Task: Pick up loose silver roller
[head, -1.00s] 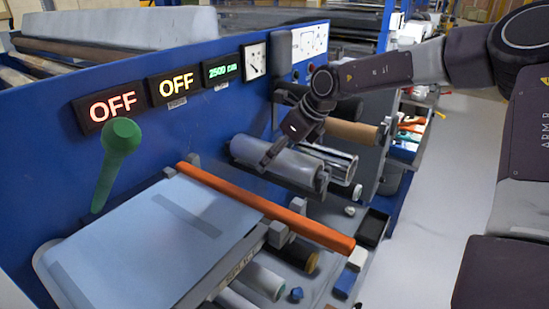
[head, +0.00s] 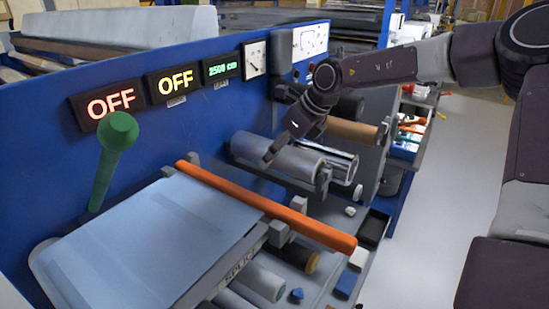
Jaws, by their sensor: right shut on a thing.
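The grey-silver roller (head: 290,162) lies at an angle beside the blue machine panel, in the middle of the head view. My right gripper (head: 272,152) reaches down onto it from above and is shut on it near its middle. Part of the fingers and of the roller's far side is hidden. The roller's right end is close to a grey bracket, and I cannot tell whether they touch. A shinier silver roller (head: 340,163) is just behind and to the right. My left gripper is not in view.
An orange bar (head: 265,205) crosses in front of the rollers, above a grey-blue flat plate (head: 150,240). A green-knobbed lever (head: 116,135) stands at the left. A brown roll (head: 352,132) and black roll lie behind. The floor at right is clear.

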